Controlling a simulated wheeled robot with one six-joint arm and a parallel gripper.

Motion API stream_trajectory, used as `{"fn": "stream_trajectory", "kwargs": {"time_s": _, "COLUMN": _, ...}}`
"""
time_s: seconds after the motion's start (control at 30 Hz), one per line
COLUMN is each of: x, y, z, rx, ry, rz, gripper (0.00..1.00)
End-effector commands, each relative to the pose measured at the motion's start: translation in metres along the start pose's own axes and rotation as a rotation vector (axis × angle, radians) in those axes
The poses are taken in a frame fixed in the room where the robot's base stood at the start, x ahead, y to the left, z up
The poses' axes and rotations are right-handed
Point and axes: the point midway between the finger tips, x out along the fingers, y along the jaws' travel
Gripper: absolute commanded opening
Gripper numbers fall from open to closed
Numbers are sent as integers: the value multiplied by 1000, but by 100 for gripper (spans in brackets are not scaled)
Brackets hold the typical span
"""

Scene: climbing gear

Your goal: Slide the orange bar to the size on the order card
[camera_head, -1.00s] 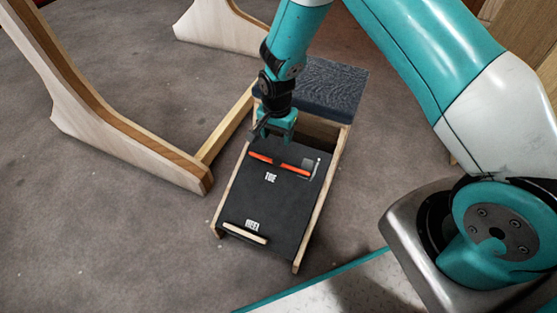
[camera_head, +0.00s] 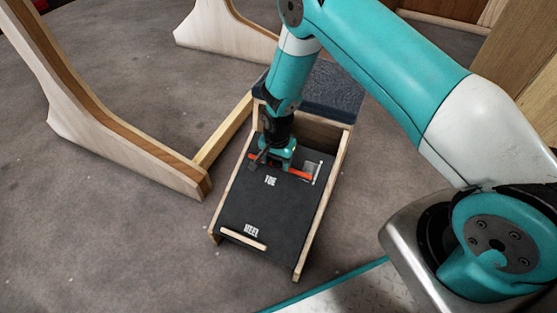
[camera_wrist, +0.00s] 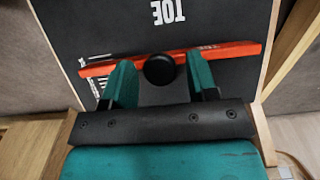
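The orange bar (camera_head: 302,174) lies across the black board near the end marked TOE. It also shows in the wrist view (camera_wrist: 228,50), slightly tilted, with a round black knob (camera_wrist: 159,69) at its middle. My gripper (camera_head: 275,163) is down at the bar. In the wrist view its two teal fingers (camera_wrist: 162,76) stand on either side of the knob, with a visible gap on each side. White scale marks (camera_wrist: 95,87) on the board are partly hidden by the bar and a finger. I cannot pick out an order card.
The board (camera_head: 262,205) sits in a wooden frame, with a light wooden strip (camera_head: 243,239) at the HEEL end. A dark padded block (camera_head: 334,90) is behind it. A wooden stand (camera_head: 130,152) is close on the left. Carpet is clear in front.

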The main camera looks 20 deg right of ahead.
Motion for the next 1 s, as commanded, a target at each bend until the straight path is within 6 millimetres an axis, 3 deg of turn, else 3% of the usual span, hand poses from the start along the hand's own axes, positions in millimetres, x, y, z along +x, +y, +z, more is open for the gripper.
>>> {"fn": "stream_trajectory", "kwargs": {"time_s": 0.03, "x": 0, "y": 0, "z": 0, "rx": 0, "ry": 0, "rz": 0, "gripper": 41}}
{"fn": "stream_trajectory", "kwargs": {"time_s": 0.2, "x": 0, "y": 0, "z": 0, "rx": 0, "ry": 0, "rz": 0, "gripper": 2}}
{"fn": "stream_trajectory", "kwargs": {"time_s": 0.7, "x": -6, "y": 0, "z": -12, "rx": 0, "ry": 0, "rz": 1, "gripper": 0}}
{"fn": "stream_trajectory", "kwargs": {"time_s": 0.73, "x": -6, "y": 0, "z": -12, "rx": 0, "ry": 0, "rz": 1, "gripper": 37}}
{"fn": "stream_trajectory", "kwargs": {"time_s": 0.8, "x": -6, "y": 0, "z": -12, "rx": 0, "ry": 0, "rz": 1, "gripper": 53}}
{"fn": "stream_trajectory", "kwargs": {"time_s": 0.83, "x": -6, "y": 0, "z": -12, "rx": 0, "ry": 0, "rz": 1, "gripper": 59}}
{"fn": "stream_trajectory", "kwargs": {"time_s": 1.0, "x": -6, "y": 0, "z": -12, "rx": 0, "ry": 0, "rz": 1, "gripper": 59}}
